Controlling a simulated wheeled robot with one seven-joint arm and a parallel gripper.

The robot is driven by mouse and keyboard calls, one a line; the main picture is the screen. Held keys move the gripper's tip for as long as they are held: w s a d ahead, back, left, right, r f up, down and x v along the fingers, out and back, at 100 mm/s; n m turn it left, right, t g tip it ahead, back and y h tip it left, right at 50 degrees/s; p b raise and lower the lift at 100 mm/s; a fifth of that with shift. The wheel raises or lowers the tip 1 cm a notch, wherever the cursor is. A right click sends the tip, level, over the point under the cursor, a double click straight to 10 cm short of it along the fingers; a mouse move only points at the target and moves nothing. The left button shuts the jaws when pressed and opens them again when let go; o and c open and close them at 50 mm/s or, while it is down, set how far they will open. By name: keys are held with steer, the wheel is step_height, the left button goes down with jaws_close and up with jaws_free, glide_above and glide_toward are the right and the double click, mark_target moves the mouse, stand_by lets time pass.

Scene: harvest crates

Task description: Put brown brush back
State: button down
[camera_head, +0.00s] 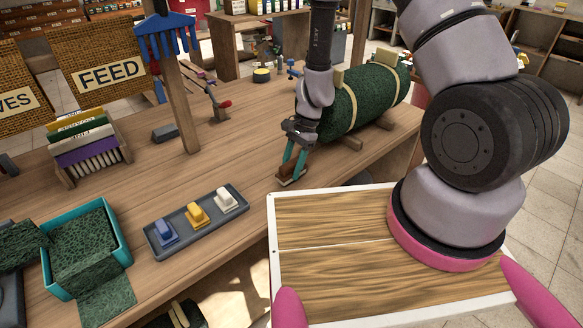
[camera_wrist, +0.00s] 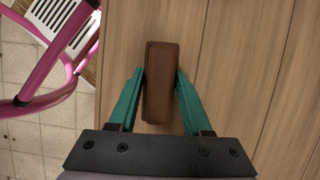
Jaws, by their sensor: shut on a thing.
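The brown brush (camera_head: 289,172) is between the teal fingers of my gripper (camera_head: 294,162), near the table's front edge. In the wrist view the brown brush (camera_wrist: 159,85) is a dark brown block, with a finger of my gripper (camera_wrist: 160,88) against each long side. It is at or just above the wood; I cannot tell whether it touches. A grey tray (camera_head: 181,229) lies to the left on the table. It holds a blue brush (camera_head: 165,232), a yellow brush (camera_head: 197,214) and a white brush (camera_head: 227,199).
A teal bin (camera_head: 126,250) with green mesh stands left of the tray. A green roll (camera_head: 362,97) lies on wooden supports behind my gripper. A wooden post (camera_head: 178,105) rises behind the tray. The table (camera_head: 225,160) is clear between tray and gripper.

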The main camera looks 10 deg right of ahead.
steer(key=shift+f, duration=0.25)
steer(key=shift+f, duration=0.15)
steer(key=shift+c, duration=1.7)
jaws_free()
